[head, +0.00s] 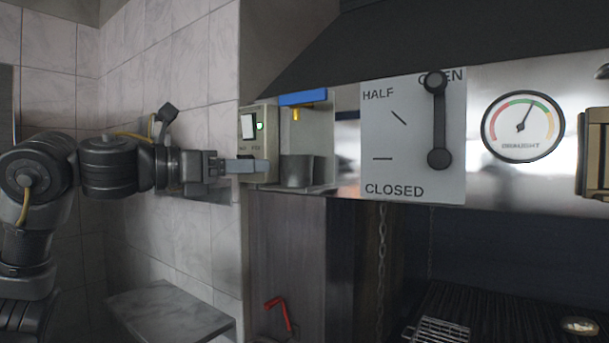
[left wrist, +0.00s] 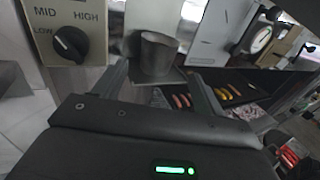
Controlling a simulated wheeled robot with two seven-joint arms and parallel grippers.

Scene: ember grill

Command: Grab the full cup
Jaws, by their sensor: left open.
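A grey metal cup (head: 299,173) stands upright in the bay of a small wall dispenser, below a yellow spout (head: 296,114). Its contents cannot be seen. My left gripper (head: 257,166) comes in from the left at cup height, its fingers pointing at the cup across the dispenser's left panel. In the left wrist view, the cup (left wrist: 158,54) is straight ahead, just beyond the two spread fingers (left wrist: 157,70). The gripper is open and empty, and the cup appears to be apart from it. My right gripper is not in view.
The dispenser has a blue top (head: 303,97) and a switch panel (head: 249,126); a knob (left wrist: 70,44) shows close on the left. A draught lever plate (head: 400,150) and gauge (head: 523,126) are to the right. A grill (head: 490,312) lies below, and a grey ledge (head: 170,312) below my left arm.

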